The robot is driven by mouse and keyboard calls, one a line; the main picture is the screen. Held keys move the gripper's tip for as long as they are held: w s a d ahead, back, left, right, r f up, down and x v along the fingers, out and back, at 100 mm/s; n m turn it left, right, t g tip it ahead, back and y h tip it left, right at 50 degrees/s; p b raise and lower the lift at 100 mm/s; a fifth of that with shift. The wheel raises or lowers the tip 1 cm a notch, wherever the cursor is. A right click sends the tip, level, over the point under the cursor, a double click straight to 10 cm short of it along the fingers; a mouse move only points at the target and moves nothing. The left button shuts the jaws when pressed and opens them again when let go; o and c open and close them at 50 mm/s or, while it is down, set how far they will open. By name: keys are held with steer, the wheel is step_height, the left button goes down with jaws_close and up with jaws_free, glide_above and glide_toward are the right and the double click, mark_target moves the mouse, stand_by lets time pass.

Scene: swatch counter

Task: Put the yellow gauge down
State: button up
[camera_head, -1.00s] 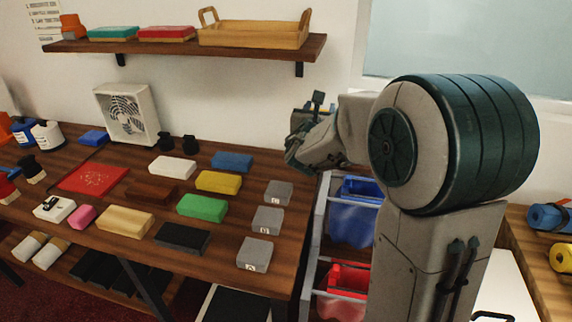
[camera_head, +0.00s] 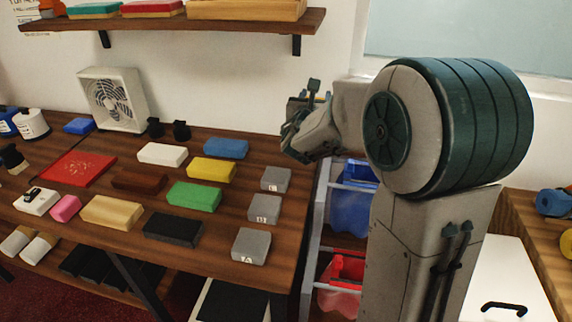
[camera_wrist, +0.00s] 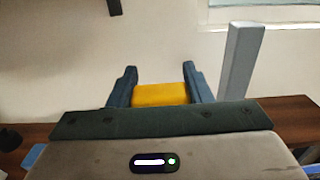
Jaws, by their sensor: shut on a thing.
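The yellow gauge (camera_wrist: 160,95) shows in the wrist view as a yellow block between the two dark fingers of my gripper (camera_wrist: 161,88). My gripper is shut on it. In the head view my gripper (camera_head: 304,106) is raised beyond the right end of the table, near the wall and clear of the tabletop. There the gauge is mostly hidden by the fingers and hand.
The wooden table (camera_head: 217,227) holds several coloured blocks, including a yellow block (camera_head: 212,170) and grey lettered blocks (camera_head: 264,208). A white fan (camera_head: 112,98) stands behind. A rack with blue (camera_head: 352,207) and red bins (camera_head: 342,285) stands right of the table.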

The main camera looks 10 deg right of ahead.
step_height(320, 180, down, 6)
steer(key=b, duration=0.5)
steer(key=shift+w, duration=0.1)
steer(key=shift+w+a+f+p, duration=0.1)
steer(key=shift+w+a+f, duration=0.8)
steer(key=shift+w+f, duration=0.85)
steer(key=shift+w+a+f+p, duration=0.1)
steer(key=shift+w+a+f, duration=0.8)
steer(key=shift+w+f, duration=0.8)
steer(key=shift+w+a+f+p, duration=0.1)
steer(key=shift+w+a+f, duration=0.8)
steer(key=shift+w+f, duration=0.85)
steer(key=shift+s+f, duration=0.15)
steer(key=shift+f, duration=0.2)
steer(key=o, duration=1.2)
steer(key=shift+c, duration=0.2)
steer(key=shift+r, duration=0.15)
steer(key=shift+r, duration=0.15)
steer(key=b+v, duration=0.1)
steer(key=v, duration=1.1)
steer(key=shift+s, duration=0.1)
